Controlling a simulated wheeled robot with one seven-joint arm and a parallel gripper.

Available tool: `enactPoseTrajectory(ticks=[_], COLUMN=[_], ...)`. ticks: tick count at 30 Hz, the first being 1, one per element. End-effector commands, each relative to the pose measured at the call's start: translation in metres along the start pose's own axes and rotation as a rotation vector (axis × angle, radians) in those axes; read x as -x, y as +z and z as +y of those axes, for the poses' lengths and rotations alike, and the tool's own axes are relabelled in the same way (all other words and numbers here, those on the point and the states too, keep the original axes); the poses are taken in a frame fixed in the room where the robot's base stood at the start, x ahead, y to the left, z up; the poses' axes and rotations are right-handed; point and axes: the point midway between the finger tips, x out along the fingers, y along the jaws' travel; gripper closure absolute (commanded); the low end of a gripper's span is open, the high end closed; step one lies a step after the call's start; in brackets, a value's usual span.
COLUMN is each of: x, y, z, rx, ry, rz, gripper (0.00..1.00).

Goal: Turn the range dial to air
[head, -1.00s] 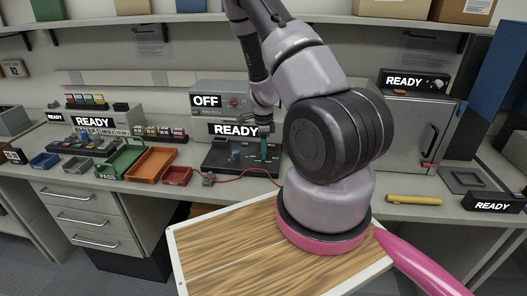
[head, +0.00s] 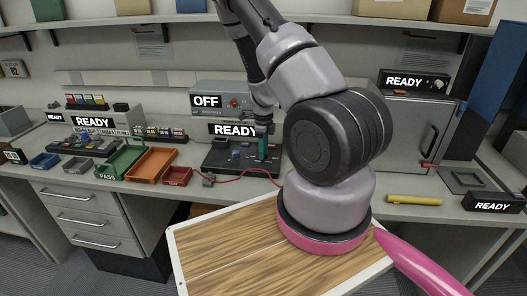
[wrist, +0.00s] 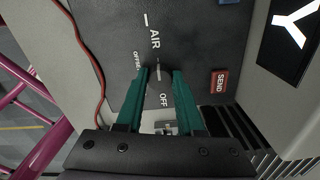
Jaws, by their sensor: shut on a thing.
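The range dial (wrist: 158,73) is a small dark knob with a white pointer line on the dark panel in the wrist view. It sits between the tips of my gripper's green fingers (wrist: 159,78), which are shut on it. The label AIR (wrist: 155,38) lies above the dial in that view, with a white mark beyond it. The fingers hide the dial's sides. In the head view my gripper (head: 263,150) is over the dark radio panel (head: 228,160), where the dial is too small to make out.
A red SEND button (wrist: 219,82) is right of the fingers. A red cable (wrist: 82,35) runs along the panel's left. Green (head: 120,160) and orange (head: 150,164) trays stand left on the bench. A metal cabinet (head: 405,125) and a yellow cylinder (head: 414,199) are at right.

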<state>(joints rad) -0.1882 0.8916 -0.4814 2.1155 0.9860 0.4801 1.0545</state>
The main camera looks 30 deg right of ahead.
Motion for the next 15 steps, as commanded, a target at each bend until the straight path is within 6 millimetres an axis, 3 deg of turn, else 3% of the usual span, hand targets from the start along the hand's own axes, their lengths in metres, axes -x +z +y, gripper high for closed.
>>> enactPoseTrajectory(ticks=[6, 7, 9, 15], x=[0.0008, 0.0008, 0.0007, 0.0003], y=[0.0006, 0.0006, 0.0005, 0.0002], z=[-0.0015, -0.0015, -0.0013, -0.0006], rx=[-0.001, -0.001, -0.001, 0.000], ry=[-0.003, -0.003, -0.003, -0.001], rz=[-0.002, -0.002, -0.001, -0.001], gripper=[1.00, 0.56, 0.33, 0.33])
